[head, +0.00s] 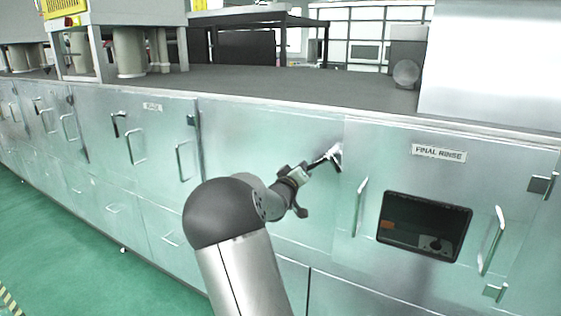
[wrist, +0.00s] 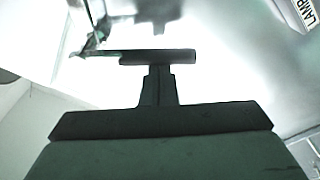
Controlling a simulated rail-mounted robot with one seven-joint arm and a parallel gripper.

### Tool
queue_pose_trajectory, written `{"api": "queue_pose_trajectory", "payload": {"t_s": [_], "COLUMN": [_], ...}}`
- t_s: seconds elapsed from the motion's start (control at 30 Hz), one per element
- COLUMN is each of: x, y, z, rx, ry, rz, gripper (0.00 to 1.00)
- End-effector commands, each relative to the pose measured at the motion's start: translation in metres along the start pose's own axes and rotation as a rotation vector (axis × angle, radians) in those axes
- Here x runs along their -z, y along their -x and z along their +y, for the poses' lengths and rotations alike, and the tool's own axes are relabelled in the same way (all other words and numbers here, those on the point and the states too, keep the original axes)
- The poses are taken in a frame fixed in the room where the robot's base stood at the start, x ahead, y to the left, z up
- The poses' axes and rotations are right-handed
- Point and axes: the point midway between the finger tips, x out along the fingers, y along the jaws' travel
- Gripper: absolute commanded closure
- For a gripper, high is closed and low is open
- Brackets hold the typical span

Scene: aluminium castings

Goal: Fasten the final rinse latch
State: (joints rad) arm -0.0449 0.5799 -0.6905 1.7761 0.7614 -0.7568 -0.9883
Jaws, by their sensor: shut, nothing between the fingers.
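The final rinse door carries a white "FINAL RINSE" label (head: 438,153), a dark window and two upright handles. A bright metal latch piece (head: 336,155) sits at the door's upper left edge. My gripper (head: 324,162) is at that piece, shut and empty; I cannot tell whether it touches it. In the wrist view my gripper's shut fingers (wrist: 157,57) lie just right of a thin, blurred metal part (wrist: 93,42), perhaps the latch. Whether the latch is fastened cannot be told, as the gripper partly covers it.
The door's left handle (head: 360,207) stands out close to the right of my gripper, with the right handle (head: 491,240) farther off. More metal fittings (head: 541,185) sit at the door's right edge. The dark countertop (head: 290,85) runs above. Green floor (head: 90,270) is clear at left.

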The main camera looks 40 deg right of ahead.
Motion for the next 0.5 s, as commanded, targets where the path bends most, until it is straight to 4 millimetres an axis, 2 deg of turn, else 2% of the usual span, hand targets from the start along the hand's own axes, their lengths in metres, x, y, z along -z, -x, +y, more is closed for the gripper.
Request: {"api": "queue_pose_trajectory", "payload": {"t_s": [0.5], "x": [-0.042], "y": [0.004], "z": [0.003], "rx": [0.065], "ry": [0.487], "rz": [-0.007], "gripper": [1.00]}}
